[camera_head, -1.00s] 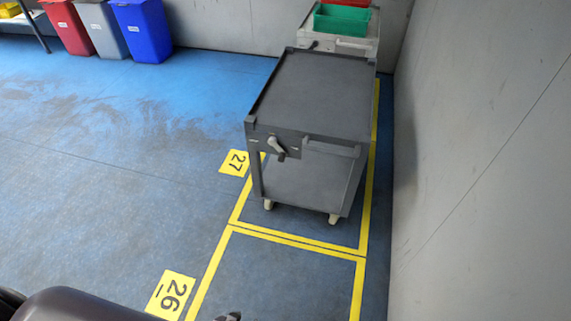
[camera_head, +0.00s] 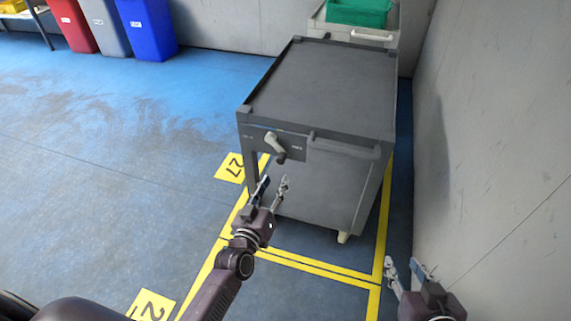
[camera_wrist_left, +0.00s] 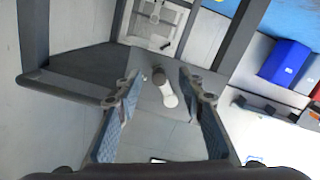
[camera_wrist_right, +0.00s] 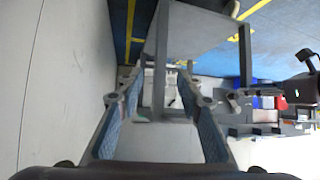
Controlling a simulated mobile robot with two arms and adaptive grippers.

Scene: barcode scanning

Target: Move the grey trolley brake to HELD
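The grey trolley (camera_head: 325,92) stands ahead of me. Its brake lever (camera_head: 275,146), pale with a dark end, is on the front panel, tilted down to the right. Small labels flank it, too small to read. My left gripper (camera_head: 273,186) is open and empty, below and in front of the lever, not touching it. In the left wrist view the lever (camera_wrist_left: 167,90) appears between and beyond the open fingers (camera_wrist_left: 158,90). My right gripper (camera_head: 406,268) is open and empty, low to the right of the trolley's front; its fingers (camera_wrist_right: 162,92) show apart.
A push handle (camera_head: 345,146) runs along the trolley's front edge, right of the lever. A grey wall (camera_head: 500,150) stands close on the right. Another trolley with a green crate (camera_head: 357,12) is behind. Blue floor (camera_head: 110,180) on the left is clear.

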